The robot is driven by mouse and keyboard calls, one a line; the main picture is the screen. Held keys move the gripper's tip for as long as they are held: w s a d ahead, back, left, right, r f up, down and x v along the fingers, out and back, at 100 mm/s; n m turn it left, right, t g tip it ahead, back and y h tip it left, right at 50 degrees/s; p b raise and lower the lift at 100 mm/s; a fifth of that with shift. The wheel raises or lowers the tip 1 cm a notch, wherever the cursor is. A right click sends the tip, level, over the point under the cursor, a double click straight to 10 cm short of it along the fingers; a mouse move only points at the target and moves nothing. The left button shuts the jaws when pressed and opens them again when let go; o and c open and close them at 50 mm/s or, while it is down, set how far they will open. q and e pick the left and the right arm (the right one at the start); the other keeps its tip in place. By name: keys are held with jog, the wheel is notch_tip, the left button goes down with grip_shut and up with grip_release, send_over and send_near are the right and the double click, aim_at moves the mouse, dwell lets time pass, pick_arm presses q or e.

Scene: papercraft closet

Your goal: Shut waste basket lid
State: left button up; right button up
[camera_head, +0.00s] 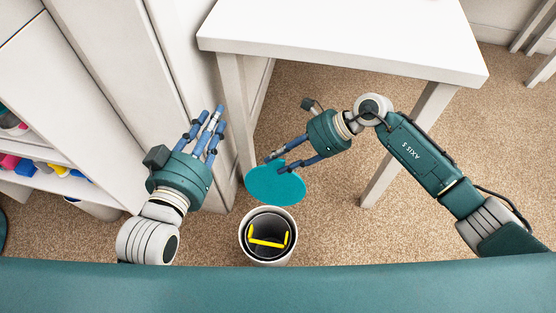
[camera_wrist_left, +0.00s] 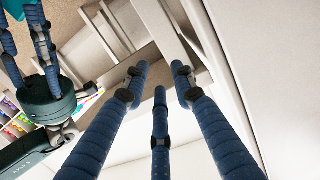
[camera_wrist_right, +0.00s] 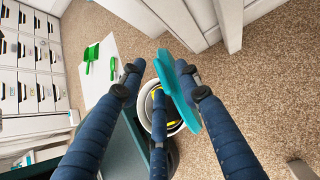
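The waste basket (camera_head: 245,245) stands on the carpet at lower centre in the head view, its round white rim around a dark interior with yellow pieces inside. Its teal lid (camera_head: 275,187) is raised at the far side of the opening, so the basket is open. The lid (camera_wrist_right: 184,100) shows nearly edge-on in the right wrist view. My right gripper (camera_head: 281,158) is at the lid's far edge with fingers spread; one finger overlaps the lid, but contact is unclear. My left gripper (camera_head: 211,121) is open and empty, left of the lid beside the white cabinet.
A white table (camera_head: 345,35) stands beyond the basket, with legs near both arms. A white cabinet (camera_head: 120,80) and shelves with colourful items are at left. Carpet (camera_head: 335,220) is clear right of the basket. Green tools (camera_wrist_right: 90,58) lie on a white surface in the right wrist view.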

pick_arm(q)
jog(key=shift+w+d+r+t, duration=0.15)
jog(key=shift+r+t, duration=0.25)
jog(key=shift+r, duration=0.35)
pick_arm(e)
jog(key=shift+a+f, duration=0.45)
grip_shut()
